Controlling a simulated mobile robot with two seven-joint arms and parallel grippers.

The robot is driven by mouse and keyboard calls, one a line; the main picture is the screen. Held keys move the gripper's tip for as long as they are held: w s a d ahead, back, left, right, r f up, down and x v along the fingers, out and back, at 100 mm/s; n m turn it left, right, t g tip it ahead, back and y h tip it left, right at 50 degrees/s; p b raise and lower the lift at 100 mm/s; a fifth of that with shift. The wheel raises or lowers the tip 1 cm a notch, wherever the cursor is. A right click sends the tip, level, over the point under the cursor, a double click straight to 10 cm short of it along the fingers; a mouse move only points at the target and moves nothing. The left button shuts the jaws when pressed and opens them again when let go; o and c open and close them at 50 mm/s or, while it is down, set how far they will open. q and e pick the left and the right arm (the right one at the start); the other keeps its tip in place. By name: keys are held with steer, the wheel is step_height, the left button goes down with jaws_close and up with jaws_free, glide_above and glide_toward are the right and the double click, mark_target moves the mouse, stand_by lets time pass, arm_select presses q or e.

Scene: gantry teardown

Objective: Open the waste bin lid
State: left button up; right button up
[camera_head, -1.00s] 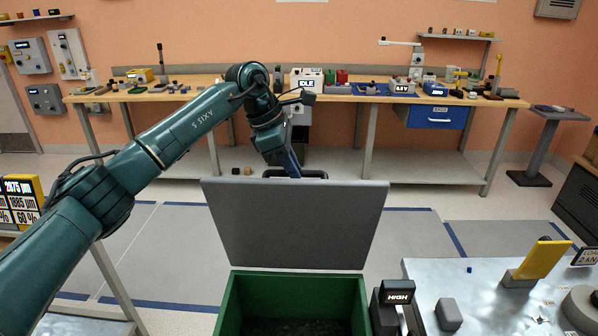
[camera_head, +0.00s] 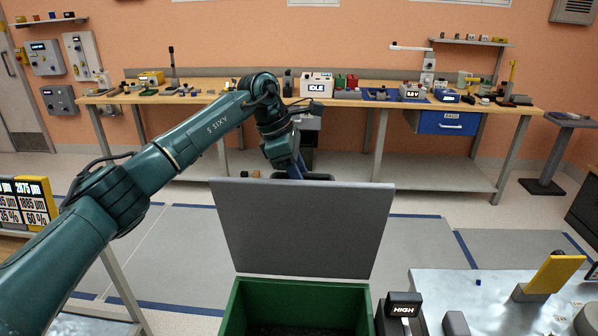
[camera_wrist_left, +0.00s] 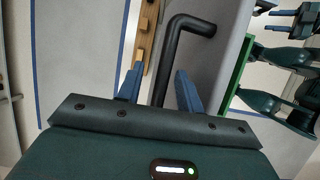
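The green waste bin (camera_head: 235,312) stands at the bottom centre of the head view, and its dark interior shows. Its grey lid (camera_head: 310,230) stands up at the bin's back edge, wide open. A black bar handle (camera_head: 322,177) shows just past the lid's top edge. My left gripper (camera_head: 298,172) is behind that edge, partly hidden by the lid. In the left wrist view its blue fingers (camera_wrist_left: 158,88) are apart, one on each side of the black handle (camera_wrist_left: 168,60), with gaps visible. The lid (camera_wrist_left: 230,45) and green bin (camera_wrist_left: 236,75) are right of them.
A metal-topped table (camera_head: 440,285) with a HIGH display box (camera_head: 403,305) and a yellow block (camera_head: 552,275) stands right of the bin. A long workbench (camera_head: 350,103) lines the back wall. A yellow display (camera_head: 27,205) is at left. Floor behind the lid is clear.

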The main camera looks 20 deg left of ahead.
arm_select(q)
steer(key=shift+r, duration=0.15)
arm_select(e)
steer(key=shift+r, duration=0.15)
arm_select(q)
steer(key=shift+a+r, duration=0.2)
steer(key=shift+r, duration=0.25)
steer(key=b+v, duration=0.1)
steer(key=v, duration=1.1)
steer(key=shift+s, duration=0.2)
arm_select(e)
steer(key=shift+a+f, duration=0.25)
arm_select(q)
steer(key=shift+s, duration=0.1)
arm_select(e)
steer(key=shift+w, duration=0.1)
